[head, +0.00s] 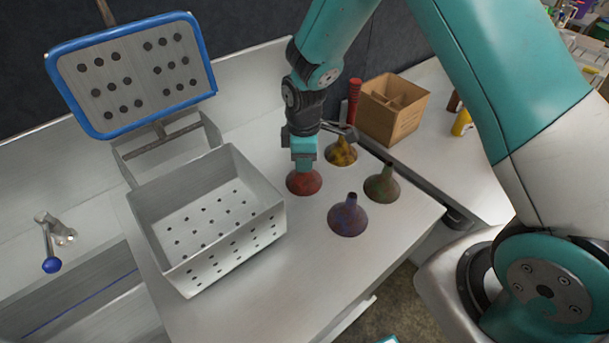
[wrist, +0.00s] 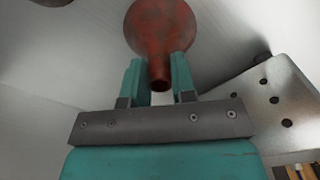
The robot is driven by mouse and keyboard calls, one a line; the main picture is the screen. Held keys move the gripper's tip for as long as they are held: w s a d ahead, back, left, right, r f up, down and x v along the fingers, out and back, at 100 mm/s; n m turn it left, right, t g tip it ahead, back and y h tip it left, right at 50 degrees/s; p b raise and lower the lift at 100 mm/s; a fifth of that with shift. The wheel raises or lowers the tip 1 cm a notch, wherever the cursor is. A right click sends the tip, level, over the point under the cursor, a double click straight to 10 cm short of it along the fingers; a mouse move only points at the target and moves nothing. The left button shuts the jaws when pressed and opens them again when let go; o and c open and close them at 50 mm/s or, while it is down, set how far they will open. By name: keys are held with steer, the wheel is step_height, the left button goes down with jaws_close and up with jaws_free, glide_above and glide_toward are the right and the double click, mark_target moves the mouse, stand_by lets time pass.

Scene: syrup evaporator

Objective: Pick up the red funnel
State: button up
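The red funnel (head: 304,183) stands upside down on the white counter, wide mouth down, just right of the perforated metal box. My gripper (head: 304,158) is directly above it and hides its spout in the head view. In the wrist view, the red funnel (wrist: 161,35) has its narrow spout between the two teal fingers of my gripper (wrist: 160,80). Small gaps show on both sides of the spout, so the fingers are open around it and do not appear to touch it.
A yellow funnel (head: 341,152), a green funnel (head: 382,184) and a purple funnel (head: 347,215) stand close by on the right. The perforated metal box (head: 262,226) is near on the left. The front of the counter (head: 290,280) is clear.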

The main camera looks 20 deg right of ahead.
steer(key=shift+c, duration=0.5)
steer(key=shift+r, duration=0.6)
step_height(320, 180, up, 19)
steer(key=b, duration=0.3)
steer(key=shift+p, duration=0.35)
steer(key=shift+d+f, duration=0.1)
steer(key=shift+f, duration=0.05)
